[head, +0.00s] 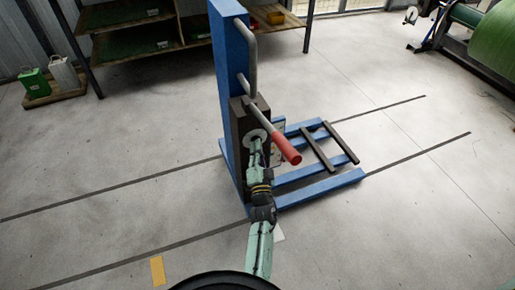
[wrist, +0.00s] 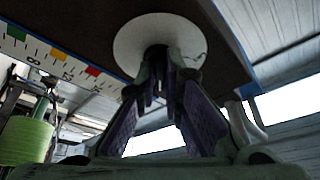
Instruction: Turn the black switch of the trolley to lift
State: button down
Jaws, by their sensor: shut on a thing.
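The trolley has a blue mast (head: 231,65) with a dark box (head: 238,125) on its side. In the wrist view a round white plate (wrist: 128,45) is fixed to the dark panel, and the black switch (wrist: 155,54) stands out from its middle. My gripper (head: 257,143) reaches up to the plate from the front. In the wrist view its two fingers (wrist: 160,75) are shut on the black switch and hide much of it. The switch's pointing direction cannot be made out.
A red-ended lever (head: 286,149) sticks out just right of my gripper. The trolley's blue legs (head: 320,188) extend right. A shelf (head: 140,38) and two cans on a board (head: 52,95) stand at the back left. A green roll (head: 492,45) is far right. Surrounding floor is mostly clear.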

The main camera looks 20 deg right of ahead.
jog(key=shift+n, duration=0.5)
jog(key=n+y+b, duration=0.1)
jog(key=n+y, duration=0.3)
jog(key=n, duration=0.4)
jog(key=d+n+y+b, duration=0.1)
jog(key=n+y, duration=0.3)
jog(key=n, duration=0.4)
jog(key=n+y+b, duration=0.2)
jog(key=n+y, duration=0.1)
jog(key=n, duration=0.5)
jog(key=shift+d+y+b, duration=0.15)
jog(key=shift+y+b, duration=0.25)
jog(key=shift+n+g, duration=0.3)
jog(key=shift+n, duration=0.1)
jog(key=c, duration=1.7)
grip_release()
jog(key=v, duration=1.2)
